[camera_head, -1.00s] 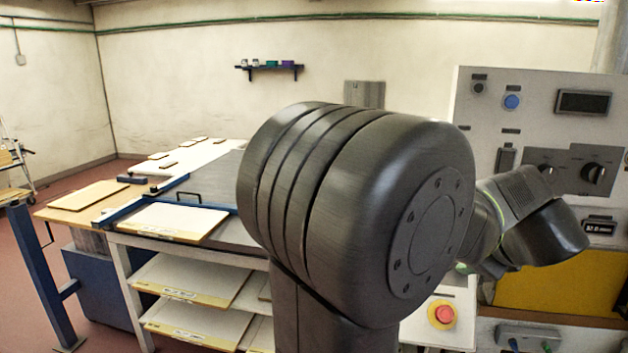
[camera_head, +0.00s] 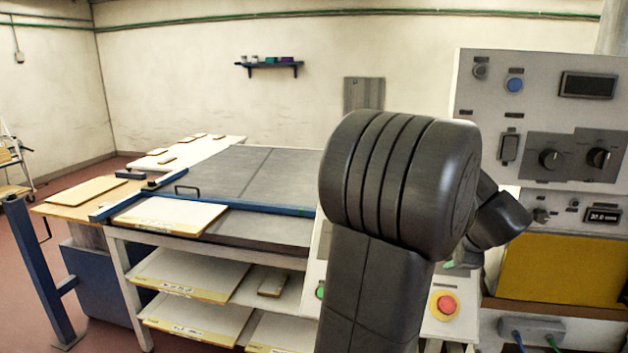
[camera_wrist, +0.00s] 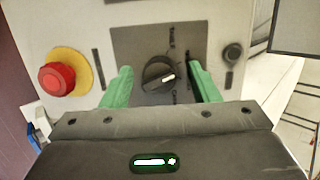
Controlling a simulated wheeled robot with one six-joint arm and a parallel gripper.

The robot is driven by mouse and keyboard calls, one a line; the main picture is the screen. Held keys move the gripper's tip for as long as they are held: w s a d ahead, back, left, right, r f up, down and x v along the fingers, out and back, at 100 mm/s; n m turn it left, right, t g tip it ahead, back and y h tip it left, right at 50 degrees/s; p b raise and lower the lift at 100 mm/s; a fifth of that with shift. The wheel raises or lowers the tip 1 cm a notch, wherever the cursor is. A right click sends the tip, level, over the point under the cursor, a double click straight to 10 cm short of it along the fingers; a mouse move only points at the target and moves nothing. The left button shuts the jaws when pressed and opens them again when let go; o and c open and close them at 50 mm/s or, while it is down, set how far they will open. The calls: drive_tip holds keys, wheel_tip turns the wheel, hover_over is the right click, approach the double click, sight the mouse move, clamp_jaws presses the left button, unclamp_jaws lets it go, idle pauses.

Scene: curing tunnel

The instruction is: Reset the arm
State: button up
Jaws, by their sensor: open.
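My gripper (camera_wrist: 162,88) shows in the wrist view with two green fingers spread apart and nothing held between them. A black rotary knob (camera_wrist: 160,74) on a dark plate lies in line with the gap between the fingers; I cannot tell how far off it is. In the head view my dark arm fills the middle right, bent at a large rounded joint. It hides much of the panel behind it, and most of the gripper is hidden too.
A red emergency button (camera_head: 445,304) on yellow also shows in the wrist view (camera_wrist: 57,78). A grey control panel (camera_head: 540,110) stands at right above a yellow box (camera_head: 563,270). A table (camera_head: 262,185) with a blue rail (camera_head: 255,205) and a shelf rack of boards are at left.

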drive_tip(key=shift+f+n+b, duration=0.2)
drive_tip(key=shift+n+b, duration=0.2)
drive_tip(key=shift+n, duration=0.4)
drive_tip(key=v, duration=1.3)
drive_tip(key=shift+w+r+n, duration=0.25)
drive_tip(key=shift+r+n, duration=0.05)
drive_tip(key=shift+r, duration=0.05)
drive_tip(key=shift+a+r, duration=0.1)
